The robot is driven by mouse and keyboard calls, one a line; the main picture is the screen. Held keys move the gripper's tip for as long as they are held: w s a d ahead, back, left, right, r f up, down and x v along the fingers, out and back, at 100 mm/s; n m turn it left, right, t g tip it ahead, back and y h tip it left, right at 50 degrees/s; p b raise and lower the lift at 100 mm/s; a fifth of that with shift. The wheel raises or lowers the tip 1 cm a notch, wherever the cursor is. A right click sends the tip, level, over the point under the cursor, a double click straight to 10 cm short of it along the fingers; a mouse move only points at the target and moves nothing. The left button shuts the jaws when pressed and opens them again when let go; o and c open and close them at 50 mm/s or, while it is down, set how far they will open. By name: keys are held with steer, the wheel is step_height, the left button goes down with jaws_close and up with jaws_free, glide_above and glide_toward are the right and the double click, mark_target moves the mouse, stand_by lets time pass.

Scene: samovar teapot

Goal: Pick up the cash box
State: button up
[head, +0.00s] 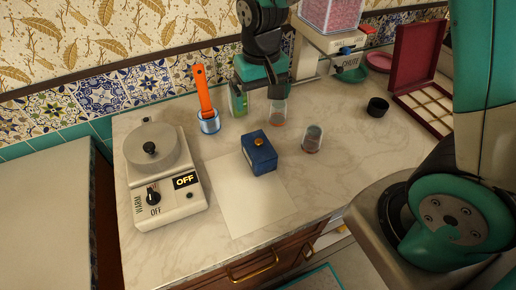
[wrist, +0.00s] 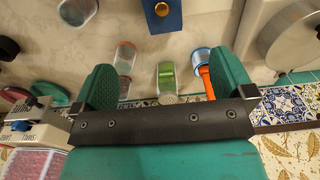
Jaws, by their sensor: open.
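The cash box looks like a small dark blue box (head: 259,154) with a gold knob on its lid. It sits upright on the counter at the back of a pale sheet (head: 248,198). It also shows at the top edge of the wrist view as a blue box (wrist: 162,24), partly cut off. My gripper (head: 259,92) is open and empty, behind the box and apart from it, towards the wall. In the wrist view, a green-labelled container (wrist: 166,76) appears between the spread fingers of my gripper (wrist: 166,86); I cannot tell the exact gap.
Two clear glasses (head: 278,113) (head: 312,139) stand right of the box. A blue-rimmed cup (head: 209,123) holds an orange-handled tool. A white warmer (head: 168,207) stands left. A black cup (head: 377,107) and an open red case (head: 430,115) are right. The counter's front is mostly clear.

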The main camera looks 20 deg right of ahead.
mark_target(259, 141)
step_height(259, 141, down, 12)
steer(key=shift+r+p, duration=0.1)
steer(key=shift+p, duration=0.9)
steer(key=shift+a+f+p, duration=0.2)
steer(key=shift+f+p, duration=0.85)
steer(key=shift+f, duration=1.65)
steer(key=c, duration=1.1)
steer(key=shift+r, duration=0.1)
